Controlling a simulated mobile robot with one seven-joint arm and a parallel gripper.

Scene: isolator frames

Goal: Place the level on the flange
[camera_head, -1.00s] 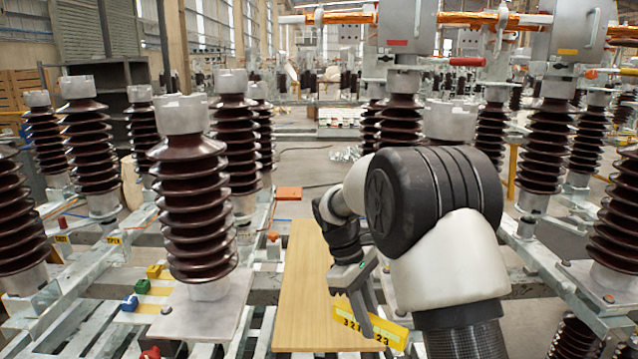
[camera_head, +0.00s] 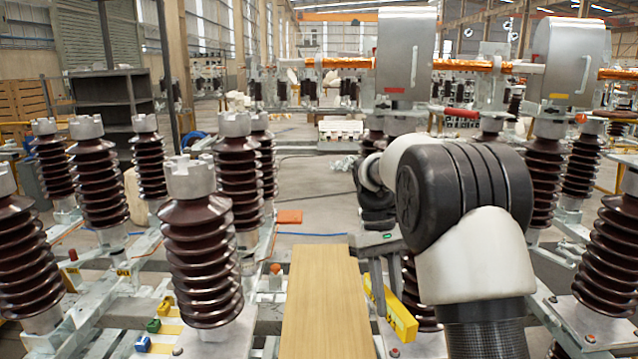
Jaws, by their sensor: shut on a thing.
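The level is a yellow bar (camera_head: 403,320) held in my gripper (camera_head: 386,284) at the lower centre right. It points obliquely toward the camera, with its near end low. My gripper is shut on it, with its fingers pointing down on either side. The level hangs beside the right edge of a wooden board (camera_head: 324,305), apart from any flange as far as I can see. Several brown insulators carry grey metal flanges on top; the nearest flange (camera_head: 190,178) is at the left. Another insulator is partly hidden behind my arm. I cannot tell which flange is meant.
Insulators stand on galvanised frames at both sides. Grey metal boxes (camera_head: 405,55) with an orange bar hang at the upper right. Small yellow, green and blue blocks (camera_head: 153,325) lie at the lower left. An orange block (camera_head: 289,216) lies mid-floor.

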